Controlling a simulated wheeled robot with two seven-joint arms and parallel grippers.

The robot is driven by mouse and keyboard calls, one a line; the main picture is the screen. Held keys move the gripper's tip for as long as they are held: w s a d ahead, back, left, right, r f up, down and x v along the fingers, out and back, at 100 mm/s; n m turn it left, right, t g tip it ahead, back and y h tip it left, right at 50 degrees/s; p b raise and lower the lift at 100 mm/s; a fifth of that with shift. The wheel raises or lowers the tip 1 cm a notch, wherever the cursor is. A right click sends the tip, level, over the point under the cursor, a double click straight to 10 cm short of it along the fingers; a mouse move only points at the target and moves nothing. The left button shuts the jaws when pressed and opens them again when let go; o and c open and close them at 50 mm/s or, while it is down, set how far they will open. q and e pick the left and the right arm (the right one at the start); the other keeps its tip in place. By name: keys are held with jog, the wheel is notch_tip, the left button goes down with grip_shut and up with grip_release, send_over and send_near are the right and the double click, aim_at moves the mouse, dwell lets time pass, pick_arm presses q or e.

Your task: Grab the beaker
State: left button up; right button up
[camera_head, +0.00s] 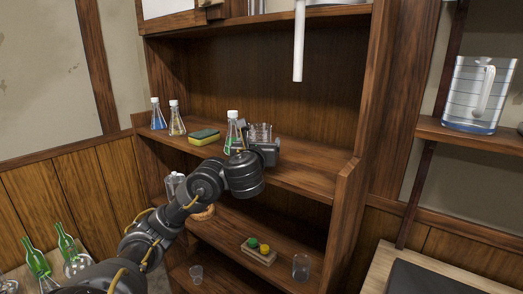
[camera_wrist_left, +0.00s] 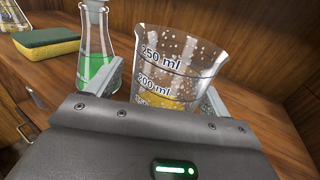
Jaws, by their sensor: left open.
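The clear beaker (camera_wrist_left: 178,65) stands on the wooden shelf, with printed volume marks and something yellow showing low inside it. In the head view the beaker (camera_head: 260,131) is partly hidden behind my left gripper (camera_head: 254,142). In the left wrist view the two fingers of my left gripper (camera_wrist_left: 162,88) are apart, one on each side of the beaker's lower part. I cannot tell whether they touch the glass. My right gripper is not in view.
A flask with green liquid (camera_wrist_left: 97,50) stands close beside the left finger. A yellow and green sponge (camera_head: 204,137), a blue flask (camera_head: 158,115) and a yellow flask (camera_head: 177,119) stand farther left on the shelf. The shelf's right part (camera_head: 315,170) is clear.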

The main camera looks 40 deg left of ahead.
pick_arm(q)
jog(key=shift+s+d+r, duration=0.1)
jog(key=shift+d+r, duration=0.05)
jog(key=shift+d, duration=0.1)
jog(key=shift+c, duration=0.3)
jog(key=c, duration=1.1)
jog(key=shift+r+p, duration=0.55)
jog(key=shift+r, duration=0.2)
notch_tip(320, 180, up, 16)
jog(key=p, duration=0.7)
jog(key=shift+r, duration=0.15)
